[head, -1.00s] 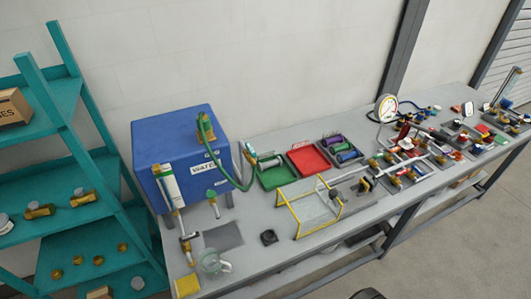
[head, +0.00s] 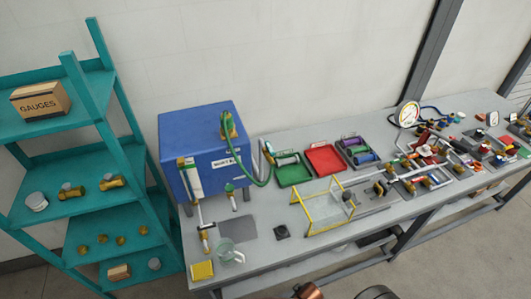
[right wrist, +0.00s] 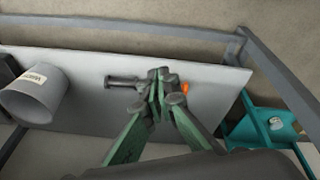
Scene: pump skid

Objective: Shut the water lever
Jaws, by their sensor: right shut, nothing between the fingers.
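The blue water tank (head: 195,135) stands at the left end of the bench, with a green hose (head: 264,178) from its top. A pale pipe runs down at its front left to a brass valve (head: 205,236) above the bench. The lever on it is too small to make out. A clear jug (head: 228,252) stands just right of the valve. In the right wrist view my right gripper (right wrist: 161,75) is shut and empty. Its tips lie in front of a dark pipe-like piece (right wrist: 124,82) and a small orange part (right wrist: 185,88); contact cannot be told. My left gripper is not in view.
A teal shelf (head: 70,205) stands left of the bench; it also shows in the right wrist view (right wrist: 250,126). A yellow block (head: 202,270) lies at the bench's near left corner. A yellow frame (head: 325,205) stands mid-bench. A grey bucket (right wrist: 38,95) is left of my right gripper.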

